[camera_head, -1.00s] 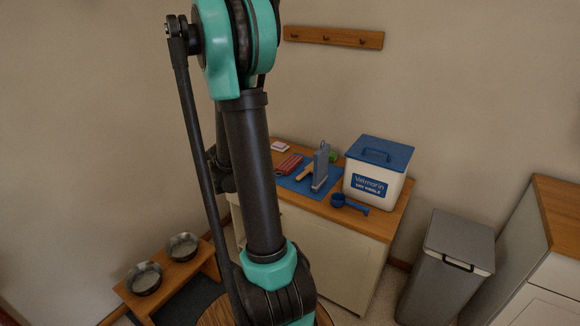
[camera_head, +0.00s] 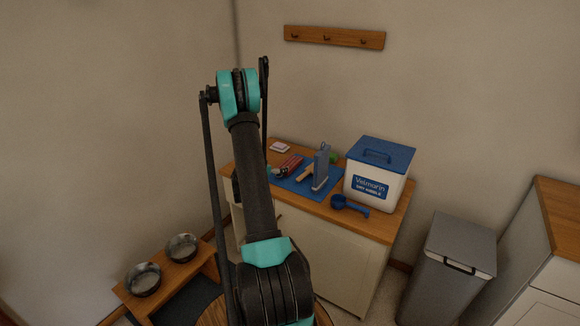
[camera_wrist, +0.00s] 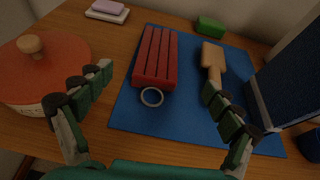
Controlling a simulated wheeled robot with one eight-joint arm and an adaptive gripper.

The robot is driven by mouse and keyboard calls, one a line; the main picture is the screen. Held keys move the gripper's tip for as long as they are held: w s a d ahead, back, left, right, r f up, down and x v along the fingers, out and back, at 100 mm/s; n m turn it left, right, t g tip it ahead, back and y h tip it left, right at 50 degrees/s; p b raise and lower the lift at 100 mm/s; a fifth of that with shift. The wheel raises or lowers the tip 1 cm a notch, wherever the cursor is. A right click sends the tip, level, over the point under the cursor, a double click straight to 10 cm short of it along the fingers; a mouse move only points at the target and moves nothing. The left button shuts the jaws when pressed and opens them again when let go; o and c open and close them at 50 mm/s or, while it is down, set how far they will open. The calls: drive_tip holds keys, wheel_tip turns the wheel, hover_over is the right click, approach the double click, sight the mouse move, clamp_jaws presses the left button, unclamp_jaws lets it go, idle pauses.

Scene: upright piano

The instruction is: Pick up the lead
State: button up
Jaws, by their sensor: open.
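The lead (camera_wrist: 155,58), a red folded strap bundle with a metal ring at its near end, lies on the blue mat (camera_wrist: 132,112). It also shows in the head view (camera_head: 291,164), beside my arm. My gripper (camera_wrist: 158,82) is open and empty in the wrist view. Its left finger is left of the lead and its right finger is right of it, over the mat near a wooden handle. The lead lies between the fingers in the picture, but I cannot tell how high above it they are. In the head view my arm hides most of the gripper.
A terracotta lidded pot (camera_wrist: 45,65) stands close to the left finger. A wooden-handled tool (camera_wrist: 212,58), a dark blue-grey upright object (camera_wrist: 285,80) and a green block (camera_wrist: 211,26) are at right. A pink bar (camera_wrist: 108,6) is behind. The kibble bin (camera_head: 378,175) and blue scoop (camera_head: 350,205) stand farther right.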

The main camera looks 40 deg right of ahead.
sight(289, 163)
drive_tip(key=x, duration=1.5)
drive_tip(key=shift+a+f, duration=0.15)
drive_tip(key=shift+f, duration=0.05)
drive_tip(key=c, duration=1.3)
drive_tip(key=shift+r, duration=0.1)
wheel_tip(289, 163, up, 20)
